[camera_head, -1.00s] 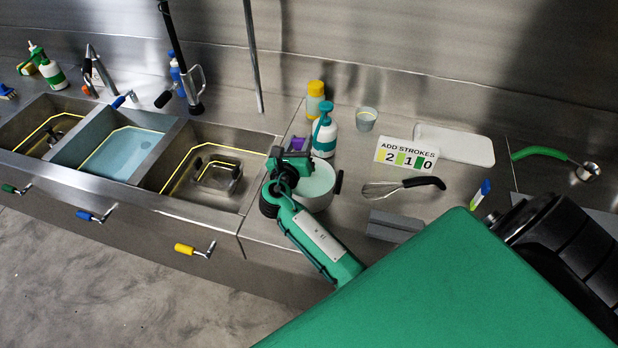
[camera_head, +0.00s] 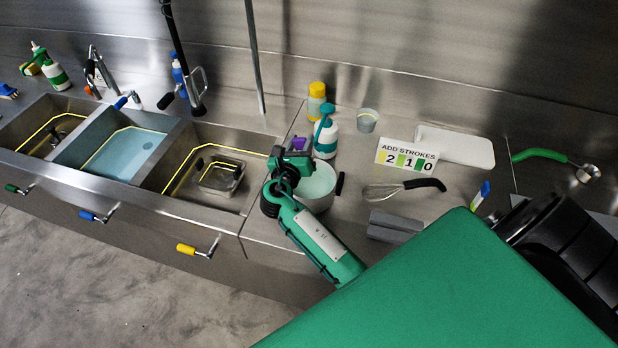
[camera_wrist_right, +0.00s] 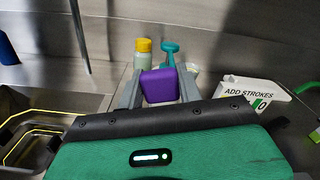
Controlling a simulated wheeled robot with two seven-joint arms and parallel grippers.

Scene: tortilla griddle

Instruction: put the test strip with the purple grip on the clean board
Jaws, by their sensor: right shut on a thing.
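The test strip with the purple grip (camera_wrist_right: 158,86) is held between the two grey fingers of my right gripper (camera_wrist_right: 159,90) in the right wrist view. Its purple grip also shows in the head view (camera_head: 299,143), beside my right gripper (camera_head: 290,157), above the white pot. The strip below the grip is hidden. The clean board (camera_head: 455,145) is a bare white board lying flat at the back of the counter, well right of the gripper and behind the number sign. My left gripper is not in view.
The white pot (camera_head: 318,187) is below the gripper. A spray bottle (camera_head: 326,139), yellow-capped bottle (camera_head: 316,101) and cup (camera_head: 367,120) stand behind. Sink basins are left.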

